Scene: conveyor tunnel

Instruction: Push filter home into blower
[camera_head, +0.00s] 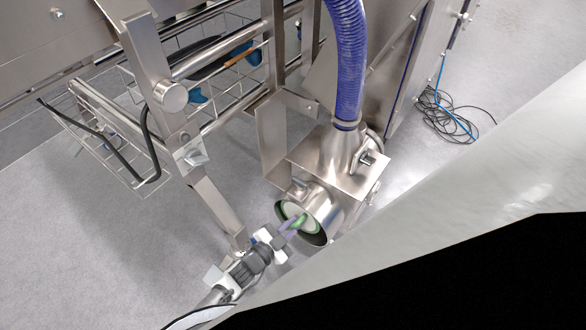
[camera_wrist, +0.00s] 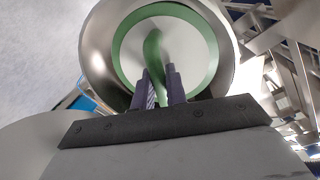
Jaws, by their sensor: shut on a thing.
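The blower (camera_head: 328,183) is a shiny metal housing at the middle right in the head view, with a round opening facing my arm. The filter (camera_head: 290,212) is a pale disc with a green rim and a green handle, sitting inside that opening. In the wrist view the filter (camera_wrist: 198,60) shows its green ring within the blower's metal collar (camera_wrist: 98,45). My gripper (camera_head: 284,232) reaches the filter from the lower left. In the wrist view my gripper (camera_wrist: 160,85) has its two dark fingers shut on the green handle. The filter's depth in the collar is hard to tell.
A blue ribbed hose (camera_head: 348,60) rises from the blower. A metal frame leg (camera_head: 215,205) stands left of my gripper. A wire basket (camera_head: 215,75) with tools hangs at the upper left. Coiled cables (camera_head: 447,115) lie on the floor at right. Open floor lies at lower left.

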